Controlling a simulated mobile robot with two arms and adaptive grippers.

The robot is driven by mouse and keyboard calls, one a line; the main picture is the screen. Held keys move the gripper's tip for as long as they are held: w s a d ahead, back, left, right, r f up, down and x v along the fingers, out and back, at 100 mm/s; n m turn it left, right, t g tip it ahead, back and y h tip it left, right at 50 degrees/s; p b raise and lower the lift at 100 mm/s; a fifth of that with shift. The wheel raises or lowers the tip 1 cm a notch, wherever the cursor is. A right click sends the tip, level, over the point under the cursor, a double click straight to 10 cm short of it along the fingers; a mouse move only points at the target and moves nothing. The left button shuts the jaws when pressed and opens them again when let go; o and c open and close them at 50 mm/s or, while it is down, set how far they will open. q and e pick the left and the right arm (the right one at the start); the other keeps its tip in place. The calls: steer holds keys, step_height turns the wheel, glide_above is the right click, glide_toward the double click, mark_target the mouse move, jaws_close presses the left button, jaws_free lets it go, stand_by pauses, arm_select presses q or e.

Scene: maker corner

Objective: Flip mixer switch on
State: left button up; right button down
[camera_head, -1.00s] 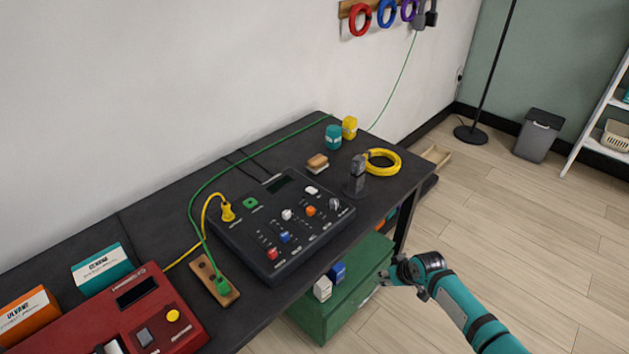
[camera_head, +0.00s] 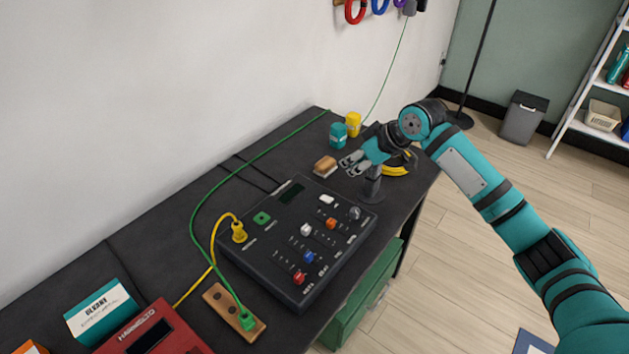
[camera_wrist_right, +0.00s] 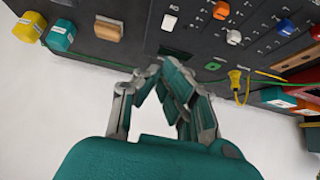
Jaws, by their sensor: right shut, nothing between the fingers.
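The mixer (camera_head: 262,252) is a black panel with a dark display, coloured knobs and sliders, lying on the dark table. A white rocker-like switch (camera_head: 327,199) sits near its far edge; the wrist view shows this switch (camera_wrist_right: 169,22) at the top. I cannot tell its on or off position. My right gripper (camera_head: 352,164) is shut and empty, above the table beyond the mixer's far right corner and apart from the switch. In the right wrist view its fingers (camera_wrist_right: 157,72) converge below the mixer's display (camera_wrist_right: 174,50). My left gripper is out of view.
A grey stand (camera_head: 372,187) is beside the right gripper. A sandwich-like block (camera_head: 325,166), teal jar (camera_head: 338,135), yellow jar (camera_head: 353,123) and partly hidden yellow coil (camera_head: 396,169) are nearby. Green and yellow cables cross the left side, with a wooden socket strip (camera_head: 222,304).

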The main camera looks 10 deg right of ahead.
glide_above(331, 199)
step_height(331, 199, down, 7)
steer(key=shift+s+d+r, duration=0.1)
steer(key=shift+r, duration=0.1)
step_height(331, 199, down, 4)
steer(key=shift+r+p, duration=0.15)
steer(key=shift+p, duration=0.35)
steer(key=shift+f, duration=0.65)
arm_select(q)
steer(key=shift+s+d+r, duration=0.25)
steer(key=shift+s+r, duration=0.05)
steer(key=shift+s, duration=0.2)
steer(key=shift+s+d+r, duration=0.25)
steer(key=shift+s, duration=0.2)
